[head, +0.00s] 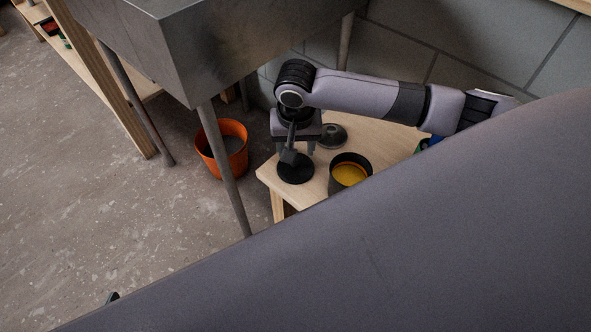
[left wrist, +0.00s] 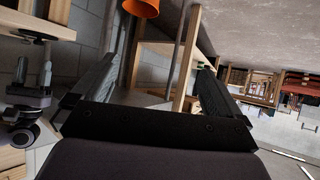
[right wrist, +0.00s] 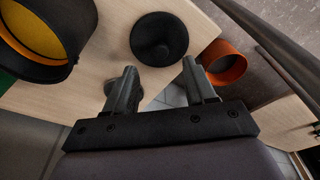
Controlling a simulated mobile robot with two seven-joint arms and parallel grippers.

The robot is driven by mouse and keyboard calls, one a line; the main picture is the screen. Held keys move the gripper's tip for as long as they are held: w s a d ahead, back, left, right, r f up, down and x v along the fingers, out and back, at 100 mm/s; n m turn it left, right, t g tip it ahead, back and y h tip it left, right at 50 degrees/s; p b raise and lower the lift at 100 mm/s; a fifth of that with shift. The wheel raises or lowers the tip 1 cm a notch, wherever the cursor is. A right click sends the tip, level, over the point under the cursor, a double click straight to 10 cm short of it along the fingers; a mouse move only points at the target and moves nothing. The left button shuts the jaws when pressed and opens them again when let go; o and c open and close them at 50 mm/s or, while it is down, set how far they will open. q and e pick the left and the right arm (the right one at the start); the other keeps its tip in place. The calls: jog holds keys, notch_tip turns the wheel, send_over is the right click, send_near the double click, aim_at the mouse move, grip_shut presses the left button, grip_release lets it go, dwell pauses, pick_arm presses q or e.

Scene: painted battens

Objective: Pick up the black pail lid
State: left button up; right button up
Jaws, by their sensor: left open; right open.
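The black pail lid (head: 299,176) is a flat round disc lying on the pale wooden table near its front left corner. In the right wrist view the lid (right wrist: 158,37) shows a raised middle and lies beyond the fingertips. My right gripper (right wrist: 160,66) is open, with nothing between its fingers. In the head view it hangs above the lid and hides part of it; I cannot tell whether it touches. My left gripper (left wrist: 160,75) is open and empty, away from the table.
A black-rimmed pail (head: 350,174) of yellow paint stands right of the lid. A grey round lid-like thing (head: 333,136) lies behind it. An orange bucket (head: 230,149) stands on the floor beside the table (head: 378,137). A metal box on legs (head: 182,45) rises close on the left.

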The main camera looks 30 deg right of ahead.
aim_at(296, 161)
jog(key=f, duration=0.1)
jog(key=f+b, duration=0.1)
jog(key=f, duration=0.1)
jog(key=f+b, duration=0.1)
jog(key=f, duration=0.1)
jog(key=shift+w+d, duration=0.2)
jog(key=shift+w, duration=0.05)
jog(key=shift+f, duration=0.2)
jog(key=c, duration=1)
pick_arm(q)
jog(key=shift+w+d+r+m+t+h, duration=0.15)
jog(key=shift+w+d+r, duration=0.2)
jog(key=shift+d, duration=0.15)
jog(key=shift+w+d+r+m+t+h, duration=0.2)
jog(key=shift+d+r, duration=0.1)
jog(key=shift+d, duration=0.15)
pick_arm(e)
grip_shut()
